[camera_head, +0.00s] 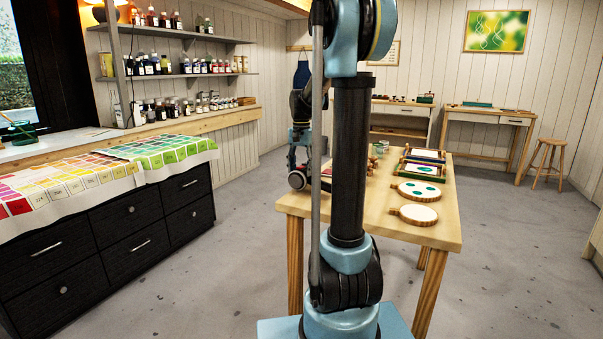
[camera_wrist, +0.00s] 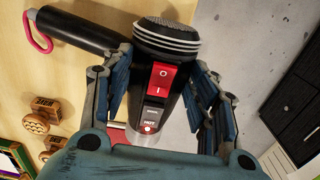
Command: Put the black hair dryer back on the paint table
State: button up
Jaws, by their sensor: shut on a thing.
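The black hair dryer (camera_wrist: 155,55) has a silver ribbed end grille, a red switch and a handle with a pink loop pointing to the upper left in the wrist view. My gripper (camera_wrist: 152,85) is shut around its body, one blue finger on each side. In the head view my gripper (camera_head: 297,145) hangs by the left edge of the wooden table (camera_head: 440,228), with the dryer's round end (camera_head: 297,180) below it. My arm column hides part of this. I cannot tell whether the dryer touches the table or which table is the paint table.
Wooden stamps (camera_wrist: 40,115) lie left of the dryer in the wrist view. A black drawer cabinet (camera_head: 120,235) with colour swatches stands left. Grey floor (camera_head: 245,215) lies between.

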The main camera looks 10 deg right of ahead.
jog(key=shift+f, duration=0.65)
jog(key=o, duration=1.5)
jog(key=shift+c, duration=0.2)
jog(key=shift+r, duration=0.15)
notch_tip(320, 180, up, 12)
jog(key=s+f+n+t, duration=0.15)
jog(key=s+f, duration=0.35)
jog(key=s, duration=0.5)
jog(key=s+f+n, duration=0.3)
jog(key=s+f, duration=0.1)
jog(key=s, duration=0.7)
jog(key=s+f+n, duration=0.3)
jog(key=s+f, duration=1.1)
jog(key=f, duration=0.1)
jog(key=shift+d+t, duration=0.15)
jog(key=shift+t, duration=0.2)
jog(key=shift+w, duration=0.1)
